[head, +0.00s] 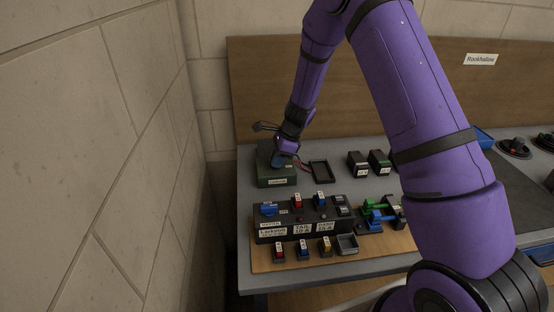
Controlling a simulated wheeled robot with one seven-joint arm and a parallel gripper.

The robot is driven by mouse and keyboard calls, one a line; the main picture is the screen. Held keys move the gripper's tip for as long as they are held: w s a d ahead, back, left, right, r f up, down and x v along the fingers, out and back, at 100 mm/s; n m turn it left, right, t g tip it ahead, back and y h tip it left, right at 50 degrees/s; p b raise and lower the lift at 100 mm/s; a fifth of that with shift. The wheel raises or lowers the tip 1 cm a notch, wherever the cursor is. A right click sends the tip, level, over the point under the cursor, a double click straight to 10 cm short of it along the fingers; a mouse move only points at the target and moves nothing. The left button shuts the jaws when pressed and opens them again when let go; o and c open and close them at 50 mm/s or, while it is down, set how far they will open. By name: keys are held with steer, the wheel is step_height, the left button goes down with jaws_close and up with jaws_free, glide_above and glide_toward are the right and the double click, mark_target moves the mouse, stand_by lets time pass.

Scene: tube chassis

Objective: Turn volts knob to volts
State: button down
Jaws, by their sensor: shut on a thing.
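A dark green box (276,180) with a small pale label on its front stands at the back left of the grey bench. My gripper (281,158) is over the top of this box, pointing down. It is shut on a blue knob (277,162) there, which is mostly hidden by the gripper. The knob's pointer and the words around it cannot be made out. Thin red leads (301,164) run beside the gripper on the right.
A black panel (300,219) with a blue switch and fuses stands in front on a wooden board. A black tray (321,172) and small labelled black boxes (358,163) lie right of the green box. A block wall is close on the left.

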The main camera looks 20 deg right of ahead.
steer(key=n+g, duration=0.1)
steer(key=n, duration=0.3)
steer(key=shift+w+n+g, duration=0.1)
steer(key=shift+n+g, duration=0.2)
steer(key=shift+g, duration=0.1)
steer(key=n, duration=0.2)
steer(key=n+g+h, duration=0.1)
steer(key=n, duration=0.1)
steer(key=shift+n+g, duration=0.3)
steer(key=n+g+h, duration=0.1)
steer(key=n, duration=0.3)
steer(key=shift+w, duration=0.1)
steer(key=shift+a+n+g+h, duration=0.15)
steer(key=shift+n+h, duration=0.25)
steer(key=shift+n, duration=0.7)
steer(key=shift+d+n+g+h, duration=0.1)
steer(key=shift+n+g+h, duration=0.25)
steer(key=shift+n, duration=0.75)
steer(key=c, duration=1.1)
jaws_free()
steer(key=shift+a, duration=0.1)
